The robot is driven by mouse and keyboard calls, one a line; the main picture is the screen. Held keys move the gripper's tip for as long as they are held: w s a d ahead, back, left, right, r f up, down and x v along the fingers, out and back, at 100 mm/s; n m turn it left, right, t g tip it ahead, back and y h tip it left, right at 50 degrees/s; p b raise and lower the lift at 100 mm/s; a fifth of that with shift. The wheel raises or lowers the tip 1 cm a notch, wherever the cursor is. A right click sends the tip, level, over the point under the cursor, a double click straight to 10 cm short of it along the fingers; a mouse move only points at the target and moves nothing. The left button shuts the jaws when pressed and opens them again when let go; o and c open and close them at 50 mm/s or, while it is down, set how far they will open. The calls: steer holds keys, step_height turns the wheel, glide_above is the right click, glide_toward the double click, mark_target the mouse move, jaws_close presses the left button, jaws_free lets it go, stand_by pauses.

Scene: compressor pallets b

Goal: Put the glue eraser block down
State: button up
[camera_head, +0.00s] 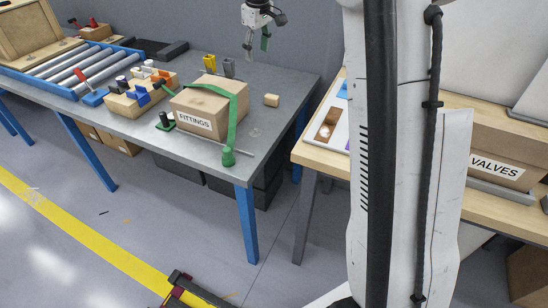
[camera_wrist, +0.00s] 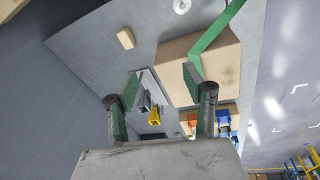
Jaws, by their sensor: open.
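The glue eraser block looks to be the small tan block (camera_head: 271,100) lying on the grey table, right of the FITTINGS box. It also shows in the wrist view as a rounded tan block (camera_wrist: 125,38) on the bare table top. My gripper (camera_head: 257,45) is above the back edge of the table, behind and apart from the block. In the wrist view my gripper (camera_wrist: 162,80) has its two green-padded fingers spread wide, with nothing held between them.
The FITTINGS cardboard box (camera_head: 194,115) has a green strap over it, hanging past the table's front edge. Yellow (camera_head: 210,63) and grey (camera_head: 229,67) clips stand behind it. A wooden holder (camera_head: 128,104) is at left. The grey table (camera_head: 290,83) is clear around the block.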

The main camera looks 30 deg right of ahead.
steer(key=s+a+r+m+t, duration=0.15)
steer(key=s+a, duration=0.35)
steer(key=s, duration=0.5)
steer(key=s+a+r+m+t, duration=0.1)
steer(key=s+a+r, duration=0.25)
steer(key=s, duration=0.65)
steer(key=s+a+f+m, duration=0.1)
steer(key=s+a+f, duration=0.1)
steer(key=s, duration=0.4)
steer(key=s+a+f+t, duration=0.1)
steer(key=s+a+f, duration=0.1)
steer(key=s+f, duration=0.2)
steer(key=s+a+f+m+t, duration=0.1)
steer(key=s+f, duration=0.3)
steer(key=s, duration=0.6)
steer(key=shift+a+m, duration=0.35)
steer(key=shift+a, duration=0.25)
steer(key=shift+o, duration=0.4)
steer(key=shift+r+t, duration=0.1)
steer(key=shift+t, duration=0.15)
steer(key=o, duration=0.5)
